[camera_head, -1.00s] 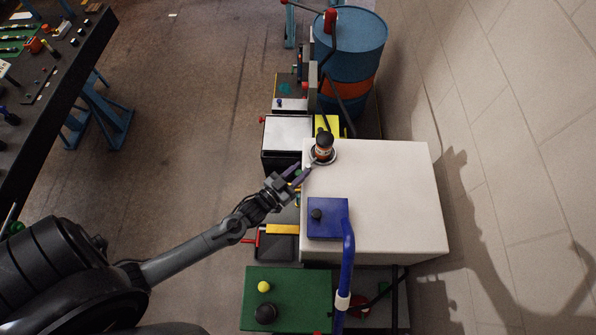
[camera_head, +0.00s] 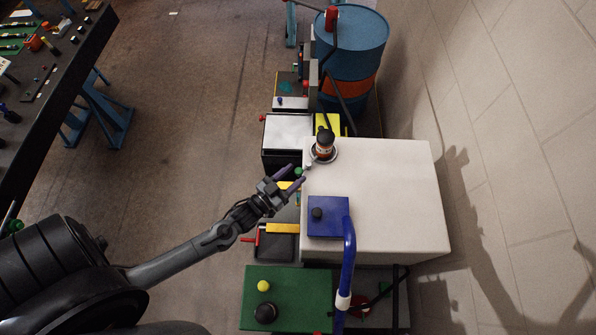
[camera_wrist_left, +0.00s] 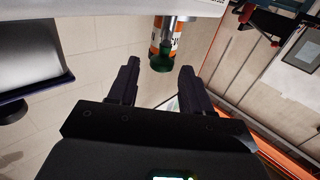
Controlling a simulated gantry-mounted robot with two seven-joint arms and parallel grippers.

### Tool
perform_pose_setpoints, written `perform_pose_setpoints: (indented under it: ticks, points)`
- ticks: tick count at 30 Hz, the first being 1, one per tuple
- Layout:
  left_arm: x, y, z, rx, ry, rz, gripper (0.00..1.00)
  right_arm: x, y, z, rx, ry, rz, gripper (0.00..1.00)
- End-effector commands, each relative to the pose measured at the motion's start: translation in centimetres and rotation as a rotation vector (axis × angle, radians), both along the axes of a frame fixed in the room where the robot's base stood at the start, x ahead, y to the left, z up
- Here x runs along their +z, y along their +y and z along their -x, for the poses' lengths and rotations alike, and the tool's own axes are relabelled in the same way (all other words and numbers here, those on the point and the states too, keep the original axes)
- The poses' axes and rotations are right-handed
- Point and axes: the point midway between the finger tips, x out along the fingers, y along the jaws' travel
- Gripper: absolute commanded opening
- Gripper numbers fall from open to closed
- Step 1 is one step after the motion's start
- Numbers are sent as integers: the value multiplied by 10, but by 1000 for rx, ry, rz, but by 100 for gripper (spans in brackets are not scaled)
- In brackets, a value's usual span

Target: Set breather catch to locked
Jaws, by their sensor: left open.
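The breather (camera_head: 324,146), with a black cap and an orange-and-white labelled body, stands upright on a round flange near the left edge of the white tank top. A small pale lever (camera_head: 308,167), perhaps its catch, sticks out from the flange toward my gripper; its setting cannot be read. My left gripper (camera_head: 297,174) is open and empty just left of the tank edge, apart from the breather. In the left wrist view, the breather (camera_wrist_left: 166,38) shows beyond the gap between the open fingers (camera_wrist_left: 160,70). My right gripper is not in view.
The white tank (camera_head: 395,190) carries a blue box (camera_head: 328,226) with a blue hose (camera_head: 348,265). A green panel (camera_head: 285,290) lies in front. A blue drum (camera_head: 350,50) stands behind. The floor at left is clear up to a dark workbench (camera_head: 60,70).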

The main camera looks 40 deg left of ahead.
Motion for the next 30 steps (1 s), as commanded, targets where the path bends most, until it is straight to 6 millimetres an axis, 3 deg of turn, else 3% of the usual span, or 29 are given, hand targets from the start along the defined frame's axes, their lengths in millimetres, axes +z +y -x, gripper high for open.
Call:
perform_pose_setpoints:
  ticks: [6, 12, 19, 30]
  points:
    - [-3, 3, 39, -1, 1, 0, 49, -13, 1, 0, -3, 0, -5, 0]
    - [-2, 6, 64, 0, 0, 0, 49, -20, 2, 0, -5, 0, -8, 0]
    - [0, 7, 76, 0, -2, 0, 49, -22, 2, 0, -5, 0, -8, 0]
    - [0, 7, 76, 0, -2, 0, 49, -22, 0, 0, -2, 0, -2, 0]
